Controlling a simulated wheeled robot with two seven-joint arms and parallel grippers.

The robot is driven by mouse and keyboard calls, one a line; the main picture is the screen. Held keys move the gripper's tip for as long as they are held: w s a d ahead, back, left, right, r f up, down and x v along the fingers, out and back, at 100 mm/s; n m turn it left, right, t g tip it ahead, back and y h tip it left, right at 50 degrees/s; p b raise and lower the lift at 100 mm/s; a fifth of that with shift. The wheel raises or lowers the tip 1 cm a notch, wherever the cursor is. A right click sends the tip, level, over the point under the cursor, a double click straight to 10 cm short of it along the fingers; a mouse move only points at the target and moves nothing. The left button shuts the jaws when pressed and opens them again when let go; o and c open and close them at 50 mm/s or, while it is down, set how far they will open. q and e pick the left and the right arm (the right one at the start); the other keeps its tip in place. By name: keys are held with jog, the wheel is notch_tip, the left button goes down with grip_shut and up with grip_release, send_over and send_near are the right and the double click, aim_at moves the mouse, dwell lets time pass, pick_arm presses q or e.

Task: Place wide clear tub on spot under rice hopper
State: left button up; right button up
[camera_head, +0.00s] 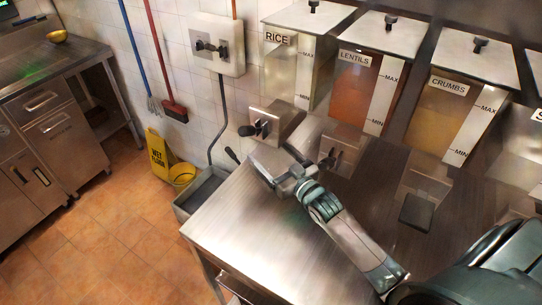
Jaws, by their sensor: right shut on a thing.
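The rice hopper (283,68) is at the back left of the counter, labelled RICE, with a metal outlet box and dark knob (255,129) below it. My right gripper (272,176) is at the counter's left end, in front of and below that outlet. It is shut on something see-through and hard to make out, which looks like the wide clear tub. The tub's outline is too faint to tell its tilt or whether it touches the counter. The spot under the rice hopper is not clearly marked in view. My left gripper is not in view.
The lentils hopper (352,100) and crumbs hopper (440,118) stand to the right, with outlets low over the steel counter (235,225). A dark block (417,212) is on the counter at right.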

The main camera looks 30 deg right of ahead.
aim_at(284, 167)
jog(key=o, duration=1.6)
jog(key=shift+f, duration=0.1)
jog(key=shift+c, duration=0.2)
jog(key=shift+s, duration=0.1)
jog(key=shift+s+d+p, duration=0.1)
jog(key=shift+s+p, duration=0.25)
jog(key=shift+s, duration=0.25)
jog(key=s+p, duration=0.1)
jog(key=s, duration=0.2)
jog(key=s+d+p, duration=0.1)
jog(key=s, duration=0.3)
jog(key=s+p, duration=0.1)
jog(key=s, duration=0.2)
jog(key=shift+s+d, duration=0.25)
